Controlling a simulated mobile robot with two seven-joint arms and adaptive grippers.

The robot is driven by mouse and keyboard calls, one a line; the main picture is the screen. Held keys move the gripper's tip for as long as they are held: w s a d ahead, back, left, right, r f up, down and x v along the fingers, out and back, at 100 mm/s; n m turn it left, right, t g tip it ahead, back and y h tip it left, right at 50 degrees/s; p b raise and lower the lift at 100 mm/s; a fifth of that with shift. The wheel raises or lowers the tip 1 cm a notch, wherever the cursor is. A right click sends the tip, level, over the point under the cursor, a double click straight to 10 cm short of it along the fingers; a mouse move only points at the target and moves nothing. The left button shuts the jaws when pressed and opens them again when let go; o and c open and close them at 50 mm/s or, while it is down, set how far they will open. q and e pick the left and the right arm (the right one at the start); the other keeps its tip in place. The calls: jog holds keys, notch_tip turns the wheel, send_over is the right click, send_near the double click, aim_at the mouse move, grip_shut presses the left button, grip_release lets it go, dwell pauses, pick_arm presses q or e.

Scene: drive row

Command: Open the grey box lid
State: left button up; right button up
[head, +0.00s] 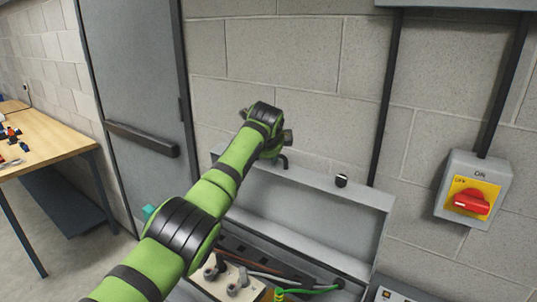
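The grey box lid (330,215) stands raised at the back of the box, in front of the block wall. Its inner side faces me, and the box interior (265,268) shows below it, with grey knobs on a pale plate and several wires. A black knob (341,181) sits near the lid's top edge. My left gripper (284,152) is at the lid's top edge, left of the knob. The wrist hides most of it, so I cannot tell whether its fingers are open or touch the lid. My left forearm covers the box's left part. My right gripper is out of view.
A grey switch box with a red rotary handle (471,202) is on the wall at right. A grey door with a dark push bar (141,139) is at left. A wooden table (55,140) with small parts stands at far left. Open floor lies between table and door.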

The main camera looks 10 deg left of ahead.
pick_arm(q)
jog(key=shift+s, duration=0.1)
jog(key=shift+s+d+r, duration=0.15)
jog(key=shift+s+r, duration=0.25)
jog(key=shift+r, duration=0.05)
jog(key=v, duration=1)
jog(key=shift+s+r, duration=0.3)
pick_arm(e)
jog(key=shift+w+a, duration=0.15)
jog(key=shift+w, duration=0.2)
